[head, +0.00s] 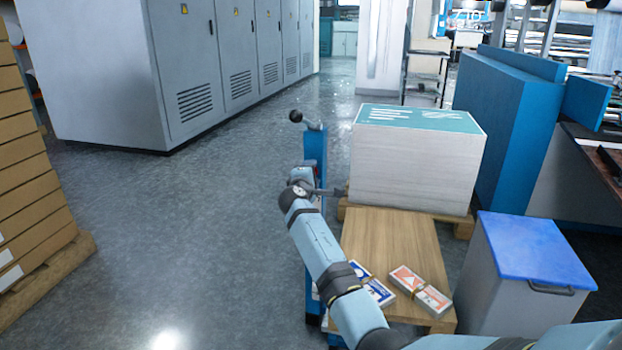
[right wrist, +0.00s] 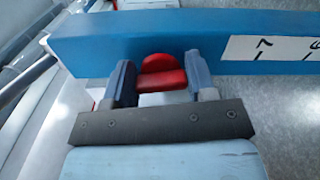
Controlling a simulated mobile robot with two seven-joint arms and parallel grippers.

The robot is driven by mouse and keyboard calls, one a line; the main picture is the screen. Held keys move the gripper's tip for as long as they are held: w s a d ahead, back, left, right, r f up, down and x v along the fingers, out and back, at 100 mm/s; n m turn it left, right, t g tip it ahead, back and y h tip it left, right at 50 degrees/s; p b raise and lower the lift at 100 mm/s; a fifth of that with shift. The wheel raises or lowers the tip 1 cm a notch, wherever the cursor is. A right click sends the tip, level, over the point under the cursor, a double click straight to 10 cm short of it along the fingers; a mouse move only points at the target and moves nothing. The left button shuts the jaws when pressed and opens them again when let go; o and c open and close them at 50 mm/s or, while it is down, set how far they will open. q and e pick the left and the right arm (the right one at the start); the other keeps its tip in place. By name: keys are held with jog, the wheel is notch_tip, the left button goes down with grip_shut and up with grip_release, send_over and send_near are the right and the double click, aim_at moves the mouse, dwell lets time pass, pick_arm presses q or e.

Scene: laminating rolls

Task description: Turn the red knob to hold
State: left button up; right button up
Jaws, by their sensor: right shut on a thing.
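The red knob (right wrist: 163,72) shows in the right wrist view against the side of a blue bar (right wrist: 140,45). My right gripper (right wrist: 160,84) has one finger on each side of the knob and is shut on it. In the head view my right arm reaches from the bottom right to the blue upright post (head: 316,150), and its wrist hides the knob there. A white label (right wrist: 270,48) with the marks 7 and 6 is on the bar, right of the knob. I cannot read the knob's setting. My left gripper is in neither view.
A black-balled lever (head: 296,116) tops the post. To its right stand a paper stack (head: 410,170), a low wooden table (head: 395,245) with banded bundles (head: 420,292), and a blue-lidded bin (head: 530,250). Stacked boxes (head: 30,200) stand at left. The floor between is clear.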

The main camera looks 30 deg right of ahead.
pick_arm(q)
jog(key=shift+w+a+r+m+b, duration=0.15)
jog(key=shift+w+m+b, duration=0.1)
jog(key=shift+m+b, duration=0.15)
pick_arm(e)
jog(key=shift+d+m, duration=0.1)
jog(key=shift+m, duration=0.7)
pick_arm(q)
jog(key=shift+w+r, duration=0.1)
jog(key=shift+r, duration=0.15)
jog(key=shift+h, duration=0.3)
pick_arm(e)
jog(key=o, duration=0.9)
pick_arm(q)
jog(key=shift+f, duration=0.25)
pick_arm(e)
jog(key=shift+o, duration=0.2)
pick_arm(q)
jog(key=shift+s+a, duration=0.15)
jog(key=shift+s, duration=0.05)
pick_arm(e)
jog(key=shift+s, duration=0.1)
